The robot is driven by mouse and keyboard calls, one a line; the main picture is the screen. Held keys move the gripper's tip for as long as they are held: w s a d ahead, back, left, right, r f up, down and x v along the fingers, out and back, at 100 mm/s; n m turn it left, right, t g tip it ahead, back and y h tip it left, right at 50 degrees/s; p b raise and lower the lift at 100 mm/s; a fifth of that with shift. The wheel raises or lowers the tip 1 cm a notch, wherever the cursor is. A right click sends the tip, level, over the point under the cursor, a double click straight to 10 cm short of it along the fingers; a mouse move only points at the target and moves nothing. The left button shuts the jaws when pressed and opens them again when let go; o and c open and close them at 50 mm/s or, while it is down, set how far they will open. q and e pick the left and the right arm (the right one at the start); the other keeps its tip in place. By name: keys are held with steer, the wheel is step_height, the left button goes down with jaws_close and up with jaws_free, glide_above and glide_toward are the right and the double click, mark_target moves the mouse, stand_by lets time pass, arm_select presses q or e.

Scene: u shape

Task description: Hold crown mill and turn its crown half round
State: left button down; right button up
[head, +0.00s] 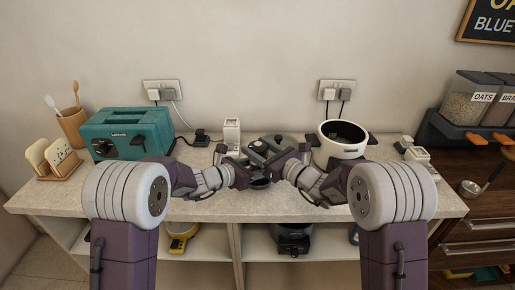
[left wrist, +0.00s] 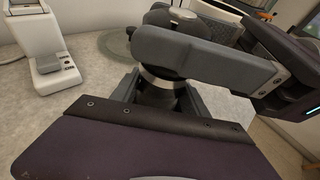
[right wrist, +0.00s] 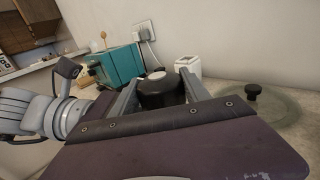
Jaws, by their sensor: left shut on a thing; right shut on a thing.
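The crown mill has a dark body (left wrist: 157,95) with a silver ring above it and a black crown (right wrist: 162,92) with a pale cap on top. It stands upright over the counter, between my two grippers. My left gripper (left wrist: 158,98) is shut on the body from the left. My right gripper (right wrist: 161,88) is shut on the crown from the right, above the left one; its long grey finger also crosses the left wrist view. In the head view, the right gripper (head: 264,153) and arms hide most of the mill.
A teal toaster (head: 125,132) stands at the left of the counter (head: 210,207). A white appliance (head: 232,131) stands behind the grippers. A white round pot (head: 341,140) stands right.

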steer(key=shift+r+m+t+h, duration=0.1)
steer(key=shift+m+t+h, duration=0.5)
steer(key=shift+h, duration=0.1)
steer(key=o, duration=1.4)
steer(key=v, duration=1.2)
steer(key=shift+s, duration=0.1)
steer(key=shift+a, duration=0.1)
